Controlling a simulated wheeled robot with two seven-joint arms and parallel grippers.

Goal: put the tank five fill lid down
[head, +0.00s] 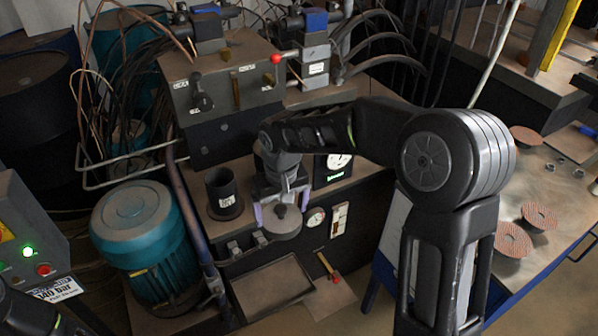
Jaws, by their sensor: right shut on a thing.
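My right gripper (282,208) hangs over the front edge of the tank top. It is shut on a grey round lid (284,230), with its purple-tipped fingers either side of the lid's dark knob. The lid looks about level. A black open-topped filler neck (222,191) with a small label stands on the tank top, left of the gripper and apart from the lid. The label is too small to read. My left gripper is out of view; only a bit of my left arm shows at the bottom left corner.
A teal motor (146,243) stands left of the neck, with a pipe (186,220) between. A valve block (225,85) with levers and a red knob rises behind. A gauge (339,162) sits right of the gripper. An empty tray (272,288) lies below. Flap discs (513,240) lie on the right-hand bench.

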